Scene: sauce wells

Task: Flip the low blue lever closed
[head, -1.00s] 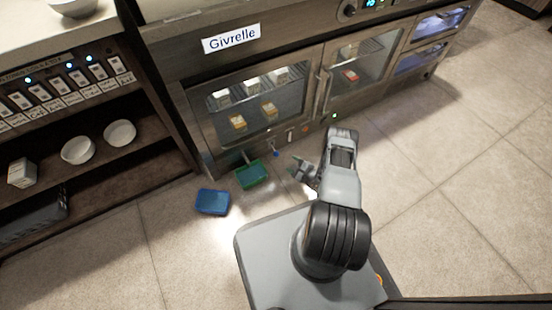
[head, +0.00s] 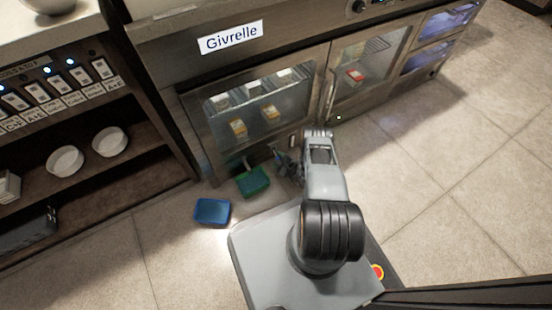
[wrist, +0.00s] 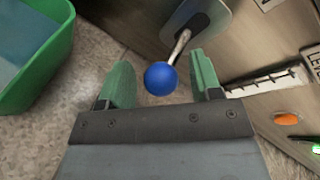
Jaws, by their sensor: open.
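The low blue lever shows in the wrist view as a blue ball knob (wrist: 160,78) on a thin metal stem, which comes out of a grey oval plate (wrist: 203,22) on the cabinet's lower front. My gripper (wrist: 164,84) is open, with one green finger on each side of the knob. I cannot tell whether either finger touches it. In the head view my gripper (head: 283,163) is low in front of the cabinet, and the lever is hidden or too small to make out there.
A green bin (head: 253,181) stands on the floor left of my gripper; its rim also shows in the wrist view (wrist: 62,50). A blue bin (head: 212,211) is farther left. The Givrelle glass-door cabinet (head: 190,120) stands ahead. Open floor lies to the right.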

